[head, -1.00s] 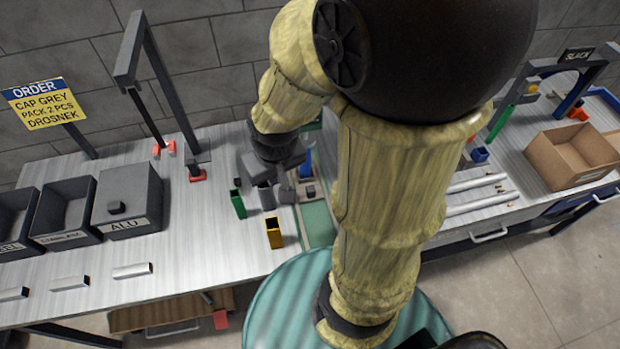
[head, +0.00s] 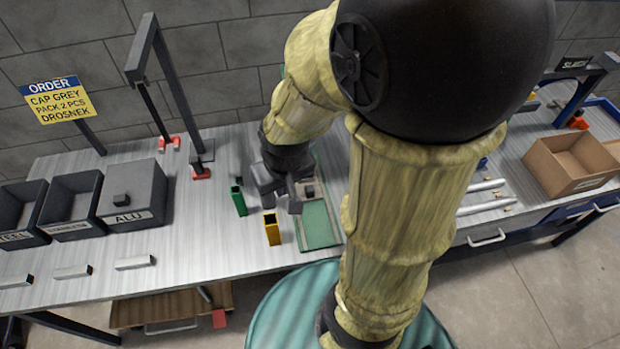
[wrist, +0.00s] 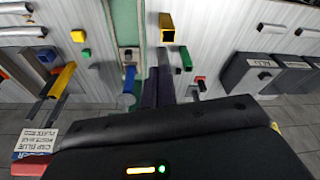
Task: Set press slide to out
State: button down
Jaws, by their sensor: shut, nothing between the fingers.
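The press shows as a green track (head: 318,226) with a small grey block (head: 309,191) at its far end, which I take to be the slide. In the wrist view the green track (wrist: 124,25) runs down to that block, and a blue part (wrist: 130,76) stands beyond it. My gripper (head: 294,206) is shut and empty, just left of the track and block. In the wrist view its dark fingers (wrist: 159,82) lie together beside the block. I cannot tell whether they touch it. My arm hides the upper part of the press in the head view.
A green tube (head: 239,202) and a yellow tube (head: 272,229) stand close left of the track. A grey bin labelled ALU (head: 131,195) and a dark gantry (head: 160,75) stand further left. A cardboard box (head: 570,163) is at the right.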

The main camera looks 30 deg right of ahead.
jog(key=m+t+h+b, duration=0.1)
jog(key=m+b, duration=0.2)
jog(key=b, duration=1)
send_near(309, 179)
notch_tip(309, 179, up, 4)
jog(key=s+a, duration=0.1)
jog(key=s, duration=0.2)
jog(key=shift+w+f, duration=0.1)
jog(key=shift+w, duration=0.1)
jog(key=shift+f, duration=0.1)
jog(key=p+x, duration=0.1)
jog(key=x, duration=0.8)
jog(key=shift+w+f, duration=0.2)
jog(key=shift+f, duration=0.15)
